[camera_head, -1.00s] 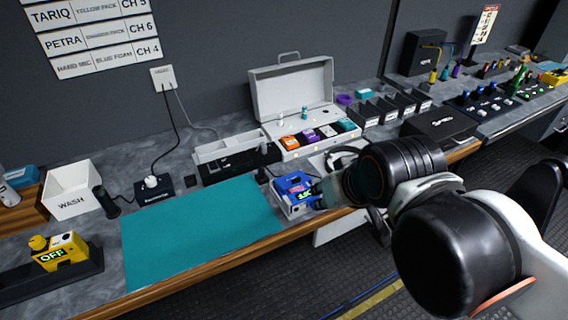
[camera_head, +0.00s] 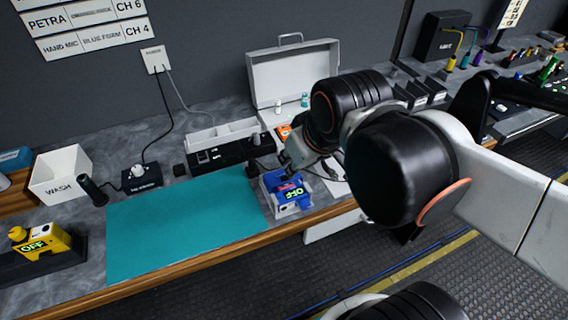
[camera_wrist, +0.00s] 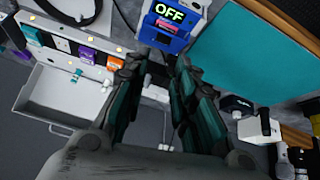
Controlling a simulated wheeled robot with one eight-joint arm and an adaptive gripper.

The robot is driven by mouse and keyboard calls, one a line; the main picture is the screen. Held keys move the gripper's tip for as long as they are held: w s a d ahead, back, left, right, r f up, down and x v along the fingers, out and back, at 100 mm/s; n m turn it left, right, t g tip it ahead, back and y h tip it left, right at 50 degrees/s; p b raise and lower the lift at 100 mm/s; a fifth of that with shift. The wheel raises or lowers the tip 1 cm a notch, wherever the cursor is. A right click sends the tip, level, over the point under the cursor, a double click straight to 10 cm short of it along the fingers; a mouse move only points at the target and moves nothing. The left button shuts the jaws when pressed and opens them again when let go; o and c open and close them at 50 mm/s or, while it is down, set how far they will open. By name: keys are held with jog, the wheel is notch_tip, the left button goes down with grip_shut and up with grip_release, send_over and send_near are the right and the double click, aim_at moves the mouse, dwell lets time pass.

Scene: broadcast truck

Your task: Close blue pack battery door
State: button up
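The blue pack (camera_head: 288,193) stands at the right end of the teal mat, near the bench's front edge. Its lit display reads OFF, and it also shows at the top of the wrist view (camera_wrist: 172,28). The fingertips are close to the pack's lower side in the wrist view; contact cannot be told. In the head view my gripper (camera_head: 287,162) is just behind the pack, partly hidden by my arm.
The teal mat (camera_head: 180,230) is clear. An open grey case (camera_head: 292,75) with coloured packs stands behind, partly hidden by my arm. A black charger unit (camera_head: 230,152), a white WASH bin (camera_head: 60,172) and a yellow pack (camera_head: 40,243) are to the left.

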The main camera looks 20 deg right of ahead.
jog(key=r+n, duration=0.1)
notch_tip(320, 180, up, 2)
jog(key=r+n+g+p, duration=0.1)
jog(key=n+g+p, duration=0.85)
jog(key=n, duration=0.55)
send_over(285, 175)
jog(key=w, duration=0.4)
jog(key=b+x, duration=0.1)
jog(key=x, duration=0.3)
jog(key=b+x, duration=0.1)
jog(key=x, duration=0.4)
jog(key=b+x, duration=0.2)
jog(key=x, duration=0.2)
jog(key=shift+w+f, duration=0.15)
jog(key=shift+f, duration=0.25)
grip_shut()
